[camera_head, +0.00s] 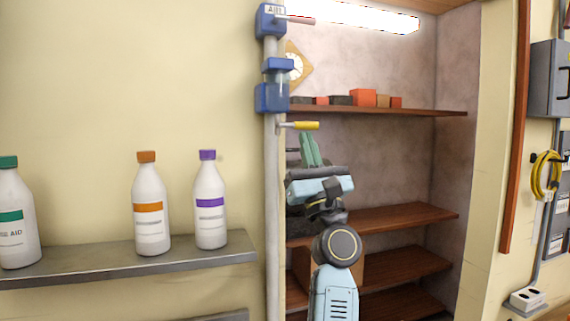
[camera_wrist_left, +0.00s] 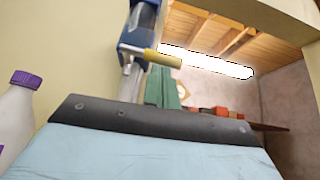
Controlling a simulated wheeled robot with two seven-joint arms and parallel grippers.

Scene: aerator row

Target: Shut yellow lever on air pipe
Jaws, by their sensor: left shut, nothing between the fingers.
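The yellow lever (camera_head: 305,125) sticks out to the right, roughly level, from the grey air pipe (camera_head: 272,190) in the head view. The lever also shows in the left wrist view (camera_wrist_left: 163,58), above my fingers. My left gripper (camera_head: 309,150) is just below the lever, with its green fingers pointing up and closed together. In the wrist view the fingers (camera_wrist_left: 161,88) are shut with nothing between them. A small gap seems to show between fingertips and lever in the head view; I cannot tell whether they touch. My right gripper is not in view.
Blue fittings (camera_head: 272,97) sit on the pipe above the lever. A recessed shelf unit (camera_head: 400,215) lies behind my arm. Several bottles stand on a grey shelf (camera_head: 120,262) at left. A yellow coiled cable (camera_head: 546,175) hangs at right.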

